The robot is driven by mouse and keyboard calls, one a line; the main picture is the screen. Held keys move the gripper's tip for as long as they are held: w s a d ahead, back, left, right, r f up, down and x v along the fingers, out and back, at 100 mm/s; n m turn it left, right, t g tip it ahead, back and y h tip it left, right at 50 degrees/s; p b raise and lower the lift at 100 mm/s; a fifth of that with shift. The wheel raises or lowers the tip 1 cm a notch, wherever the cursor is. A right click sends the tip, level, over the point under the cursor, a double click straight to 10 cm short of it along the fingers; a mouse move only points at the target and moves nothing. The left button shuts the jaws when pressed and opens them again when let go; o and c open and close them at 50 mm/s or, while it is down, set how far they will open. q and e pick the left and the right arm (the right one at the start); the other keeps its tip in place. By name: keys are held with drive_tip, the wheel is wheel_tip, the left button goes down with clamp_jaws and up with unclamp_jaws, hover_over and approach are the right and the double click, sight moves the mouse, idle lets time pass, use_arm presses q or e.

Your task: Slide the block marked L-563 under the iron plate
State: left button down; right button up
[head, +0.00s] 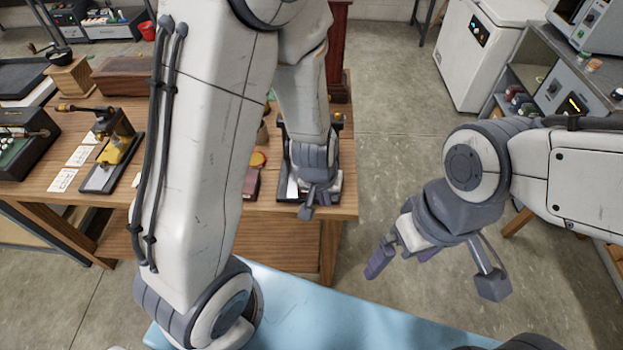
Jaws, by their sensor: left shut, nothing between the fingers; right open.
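I cannot make out any block marked L-563, and I cannot tell which thing is the iron plate. My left gripper (307,210) is shut and empty, over or in front of a small dark-framed stand (286,187) at the wooden table's right end. The gripper hides much of that stand, and I cannot tell if they touch. My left forearm hides the middle of the table. My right gripper (436,272) is open and empty above the floor, right of the table, fingers wide apart and pointing down.
The wooden table (345,207) carries a yellow device (116,150) on a dark base, white cards (82,156), a dark case (22,150) and a brown wooden box (124,74). A light blue surface (330,312) lies nearest me. A white cabinet (478,50) stands behind; floor between is clear.

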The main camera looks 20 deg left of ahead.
sight(306, 195)
use_arm(q)
drive_tip(key=w+a+f, duration=0.2)
drive_tip(key=f, duration=0.2)
drive_tip(key=w+a+f+n+y+p, duration=0.1)
drive_tip(key=w+a+f, duration=0.1)
drive_tip(key=f, duration=0.2)
drive_tip(key=w+a+f+n+p, duration=0.1)
drive_tip(key=w+a+f, duration=0.1)
drive_tip(key=a+f, duration=0.1)
drive_tip(key=shift+w+f+y, duration=0.3)
drive_tip(key=shift+f, duration=0.4)
drive_tip(key=shift+w+a+f+p, duration=0.15)
drive_tip(key=shift+w+a+p, duration=0.15)
drive_tip(key=shift+w, duration=0.35)
